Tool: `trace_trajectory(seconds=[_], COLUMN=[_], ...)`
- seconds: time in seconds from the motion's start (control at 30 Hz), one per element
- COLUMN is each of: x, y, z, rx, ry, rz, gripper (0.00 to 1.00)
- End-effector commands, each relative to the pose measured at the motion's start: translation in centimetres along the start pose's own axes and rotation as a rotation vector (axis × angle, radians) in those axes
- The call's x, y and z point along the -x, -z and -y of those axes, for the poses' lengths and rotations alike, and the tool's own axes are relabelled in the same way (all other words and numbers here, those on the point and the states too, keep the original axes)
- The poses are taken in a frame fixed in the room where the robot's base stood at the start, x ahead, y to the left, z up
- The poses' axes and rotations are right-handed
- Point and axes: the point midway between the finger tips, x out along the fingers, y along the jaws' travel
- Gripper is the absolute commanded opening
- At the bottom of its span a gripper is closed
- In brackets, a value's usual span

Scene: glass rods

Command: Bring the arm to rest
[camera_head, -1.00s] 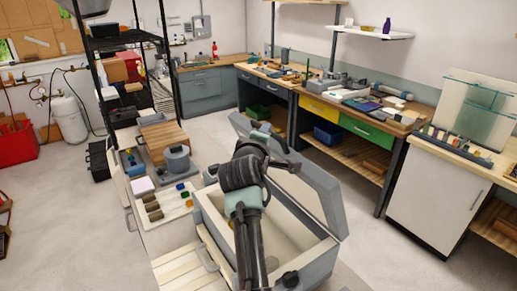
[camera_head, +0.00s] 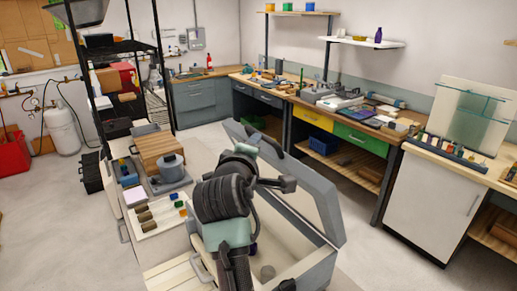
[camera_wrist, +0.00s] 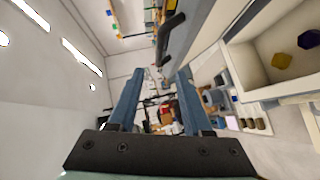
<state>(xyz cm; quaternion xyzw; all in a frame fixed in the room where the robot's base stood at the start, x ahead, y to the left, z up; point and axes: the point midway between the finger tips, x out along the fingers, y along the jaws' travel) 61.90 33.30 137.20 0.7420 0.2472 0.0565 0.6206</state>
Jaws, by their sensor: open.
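My arm (camera_head: 224,195) rises in front of the open grey chest in the head view, bent at a dark joint, and hides part of the chest. My gripper (camera_wrist: 156,80) shows in the wrist view with its two blue fingers spread apart and nothing between them. The fingers point across the room, with shelving and a wall beyond. I cannot make out the fingertips clearly in the head view.
The chest (camera_head: 322,262) has its lid raised on the right; a yellow piece (camera_wrist: 282,61) and a dark piece (camera_wrist: 308,39) lie inside. A bench with a grey pot (camera_head: 171,167) stands left. Workbenches (camera_head: 335,122) line the back; open floor lies at far left.

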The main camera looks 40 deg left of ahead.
Motion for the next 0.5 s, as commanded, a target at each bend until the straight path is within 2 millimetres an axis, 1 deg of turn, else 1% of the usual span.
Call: trace_trajectory(seconds=[0.27,0.3,0.37,0.47,0.5], x=[0.0,0.2,0.8,3.2,4.6], y=[0.0,-0.2,-0.8,-2.8,-3.8], z=[0.0,-0.5,-1.8,-5.8,-7.8], rx=[0.0,-0.018,-0.071,-0.228,-0.309], ry=[0.0,-0.013,-0.05,-0.164,-0.225], rz=[0.0,-0.001,-0.007,-0.029,-0.045], gripper=[0.5,0.5,0.5,0.5,0.5])
